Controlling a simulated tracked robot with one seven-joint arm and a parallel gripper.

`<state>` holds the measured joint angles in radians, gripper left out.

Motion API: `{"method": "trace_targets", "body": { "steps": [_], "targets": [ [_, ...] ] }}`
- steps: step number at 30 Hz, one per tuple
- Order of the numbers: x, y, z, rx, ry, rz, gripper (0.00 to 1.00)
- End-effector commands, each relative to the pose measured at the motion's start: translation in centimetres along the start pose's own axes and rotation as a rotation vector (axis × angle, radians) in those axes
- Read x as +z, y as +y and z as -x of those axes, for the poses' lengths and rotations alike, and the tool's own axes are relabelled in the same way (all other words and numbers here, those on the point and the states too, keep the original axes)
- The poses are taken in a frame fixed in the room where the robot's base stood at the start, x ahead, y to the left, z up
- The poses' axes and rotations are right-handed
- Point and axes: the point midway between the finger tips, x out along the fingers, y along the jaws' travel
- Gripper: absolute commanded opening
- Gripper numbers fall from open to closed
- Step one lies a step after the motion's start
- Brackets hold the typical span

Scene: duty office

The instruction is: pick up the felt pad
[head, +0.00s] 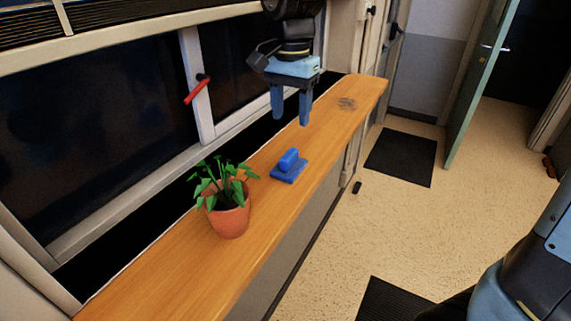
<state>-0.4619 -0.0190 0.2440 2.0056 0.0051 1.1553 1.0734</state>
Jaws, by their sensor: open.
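The felt pad (289,167) looks like a blue flat block with a raised blue grip on top. It lies on the wooden sill (193,262), behind and to the right of the potted plant. My gripper (291,112) hangs above the sill with its blue fingers pointing down. It is open, with nothing between the fingers. It is above the felt pad in the picture and apart from it. The felt pad is in full view.
A potted plant (229,212) in a terracotta pot stands close to the pad on the near side. A window with a red handle (196,89) runs along the left.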

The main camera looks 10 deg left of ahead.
Motion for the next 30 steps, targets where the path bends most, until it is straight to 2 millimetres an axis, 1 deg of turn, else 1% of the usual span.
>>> {"method": "trace_targets", "body": {
  "steps": [1,3,6,9,14,17,21,25,30],
  "targets": [
    [0.0,0.0,-1.0,0.003,-0.002,0.000,0.53],
    [0.0,0.1,-2.3,0.004,-0.002,0.001,0.53],
    [0.0,0.1,-3.8,0.003,-0.002,0.001,0.53],
    [0.0,0.0,-4.8,0.001,-0.001,0.001,0.53],
    [0.0,0.0,-5.5,0.000,0.000,0.001,0.53],
    [0.0,0.1,-6.3,0.002,-0.001,0.002,0.53],
    [0.1,0.1,-8.3,0.002,-0.002,0.002,0.53],
    [0.1,0.1,-9.8,0.002,-0.001,0.001,0.53],
    [0.0,0.1,-10.6,-0.001,0.001,0.001,0.53]
  ]
}}
